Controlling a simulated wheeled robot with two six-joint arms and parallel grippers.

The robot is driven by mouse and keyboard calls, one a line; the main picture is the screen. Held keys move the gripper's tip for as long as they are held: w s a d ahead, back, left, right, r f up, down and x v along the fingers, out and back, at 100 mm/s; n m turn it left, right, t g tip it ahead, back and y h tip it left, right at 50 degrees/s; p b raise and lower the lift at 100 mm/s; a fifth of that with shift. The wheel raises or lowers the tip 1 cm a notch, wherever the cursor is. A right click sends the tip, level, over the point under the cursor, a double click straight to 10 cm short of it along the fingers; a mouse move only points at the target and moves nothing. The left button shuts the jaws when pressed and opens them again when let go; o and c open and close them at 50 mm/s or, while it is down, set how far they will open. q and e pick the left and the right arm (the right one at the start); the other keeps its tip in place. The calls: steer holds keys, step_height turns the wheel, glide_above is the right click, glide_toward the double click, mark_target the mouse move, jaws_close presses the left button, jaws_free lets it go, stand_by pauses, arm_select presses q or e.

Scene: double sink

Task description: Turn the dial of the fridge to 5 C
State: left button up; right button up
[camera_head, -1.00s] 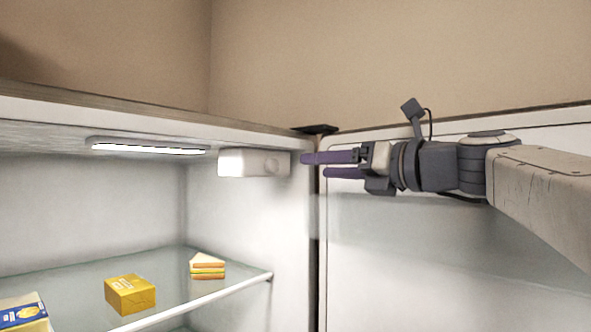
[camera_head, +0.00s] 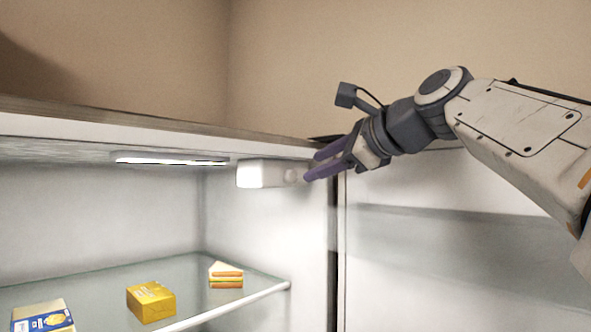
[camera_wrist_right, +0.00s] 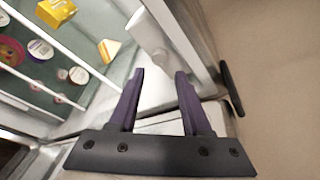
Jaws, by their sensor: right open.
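The open fridge (camera_head: 270,226) has a white control box (camera_head: 262,173) high on its right inner wall, with a small round pale dial (camera_head: 291,175) on its face. Its setting marks are too small to read. My right gripper (camera_head: 312,168) is open and empty, its purple fingers pointing left and slightly down close to the dial. I cannot tell whether a fingertip touches it. My left gripper is out of view.
A glass shelf (camera_head: 225,312) below holds a yellow box (camera_head: 151,302), a sandwich (camera_head: 226,275) and a blue and yellow pack (camera_head: 42,316). A lit lamp (camera_head: 170,160) is under the fridge ceiling. The open door (camera_head: 450,260) stands at the right.

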mark_target(293, 177)
steer(key=p+x, duration=0.1)
steer(key=x, duration=0.5)
steer(key=shift+w+a+p, duration=0.15)
steer(key=shift+w+p, duration=0.05)
steer(key=shift+p, duration=0.1)
steer(key=shift+c, duration=0.3)
steer(key=shift+f, duration=0.1)
jaws_close()
